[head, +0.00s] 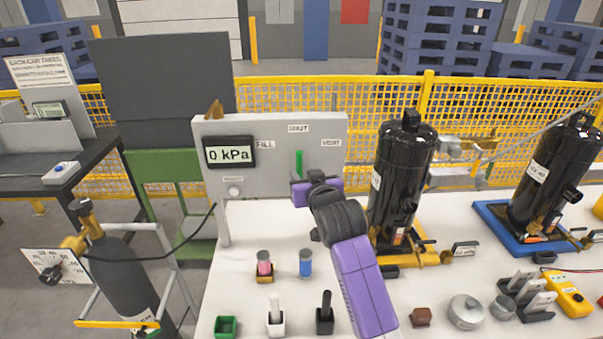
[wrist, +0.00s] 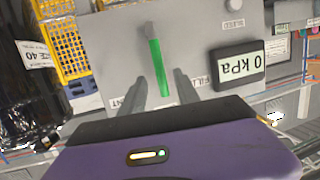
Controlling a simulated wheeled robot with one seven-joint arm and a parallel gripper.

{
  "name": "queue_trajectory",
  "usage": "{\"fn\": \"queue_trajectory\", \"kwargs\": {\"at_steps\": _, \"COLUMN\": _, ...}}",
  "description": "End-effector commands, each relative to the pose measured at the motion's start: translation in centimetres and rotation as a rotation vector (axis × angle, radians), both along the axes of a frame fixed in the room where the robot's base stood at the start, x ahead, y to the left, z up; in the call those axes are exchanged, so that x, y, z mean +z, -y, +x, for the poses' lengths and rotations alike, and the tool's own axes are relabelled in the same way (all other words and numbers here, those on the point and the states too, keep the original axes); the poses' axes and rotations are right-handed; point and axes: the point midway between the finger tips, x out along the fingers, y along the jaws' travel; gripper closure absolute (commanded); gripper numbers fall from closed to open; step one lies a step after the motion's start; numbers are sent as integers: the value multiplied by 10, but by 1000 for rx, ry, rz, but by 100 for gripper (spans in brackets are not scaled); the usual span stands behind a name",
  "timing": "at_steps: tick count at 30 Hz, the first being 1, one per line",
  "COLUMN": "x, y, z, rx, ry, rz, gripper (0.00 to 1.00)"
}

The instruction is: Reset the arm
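My purple and black arm reaches up over the white table to the grey panel (head: 270,133). My gripper (wrist: 161,82) shows two grey fingers standing apart, so it is open. A green lever (wrist: 159,67) on the panel lies in line with the gap between the fingers in the wrist view. I cannot tell whether the fingertips reach around it or touch it. In the head view the green lever (head: 299,163) stands upright just above my wrist, below the SHUT label. The fingers are mostly hidden there by my own arm.
The panel display (head: 229,152) reads 0 kPa. A black compressor (head: 402,170) stands close right of my arm; another (head: 553,172) is on a blue pallet. A gas cylinder (head: 120,265) stands left. Small coloured parts and holders occupy the table's front (head: 242,288).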

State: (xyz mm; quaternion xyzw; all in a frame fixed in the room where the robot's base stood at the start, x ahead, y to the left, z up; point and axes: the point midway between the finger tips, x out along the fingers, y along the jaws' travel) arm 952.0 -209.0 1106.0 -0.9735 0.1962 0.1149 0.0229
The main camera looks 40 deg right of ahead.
Motion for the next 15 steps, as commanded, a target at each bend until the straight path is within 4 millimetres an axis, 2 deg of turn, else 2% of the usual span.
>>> {"fn": "queue_trajectory", "kwargs": {"at_steps": 6, "x": 3, "y": -6, "z": -13, "rx": 0, "ry": 0, "rz": 0, "gripper": 62}}
{"fn": "queue_trajectory", "kwargs": {"at_steps": 15, "x": 4, "y": -6, "z": -14, "rx": 0, "ry": 0, "rz": 0, "gripper": 62}}
